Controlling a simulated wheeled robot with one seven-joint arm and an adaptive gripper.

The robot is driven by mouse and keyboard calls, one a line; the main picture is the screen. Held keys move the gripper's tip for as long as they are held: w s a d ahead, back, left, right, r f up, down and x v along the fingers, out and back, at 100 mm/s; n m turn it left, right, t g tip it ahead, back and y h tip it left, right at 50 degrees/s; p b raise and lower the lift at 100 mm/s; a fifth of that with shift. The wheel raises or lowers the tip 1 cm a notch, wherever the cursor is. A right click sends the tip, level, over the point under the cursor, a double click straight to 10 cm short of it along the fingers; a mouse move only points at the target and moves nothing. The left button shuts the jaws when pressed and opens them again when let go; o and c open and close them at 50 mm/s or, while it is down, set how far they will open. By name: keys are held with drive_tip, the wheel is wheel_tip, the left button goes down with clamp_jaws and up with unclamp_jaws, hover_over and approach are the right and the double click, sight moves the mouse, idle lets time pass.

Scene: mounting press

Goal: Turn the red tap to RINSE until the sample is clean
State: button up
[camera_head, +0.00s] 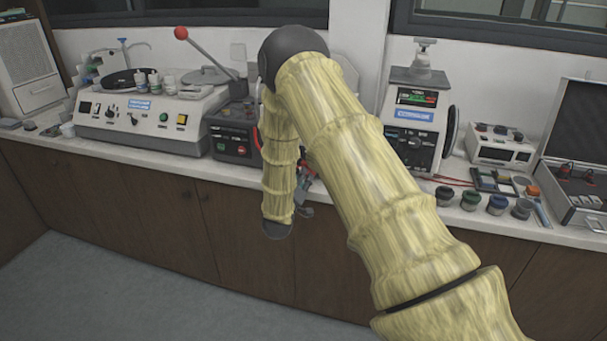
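My arm in its yellow ribbed sleeve rises from the lower right to a dark elbow and hangs down in front of the bench's front edge. My gripper (306,211) shows only as small grey and dark parts beside the lower end of the sleeve. I cannot tell whether it is open or shut, or whether it holds anything. I cannot make out a tap marked RINSE or the sample. Small red parts (302,168) show just right of the hanging sleeve, too hidden to name.
A wide cream machine (150,125) with a dark round plate and bottles stands on the left. A tall instrument (412,135) stands right of my arm. Several jars (470,199) and an open case (577,165) crowd the right bench. The floor (120,285) is clear.

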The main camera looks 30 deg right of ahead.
drive_tip(key=shift+x, duration=1.35)
clamp_jaws()
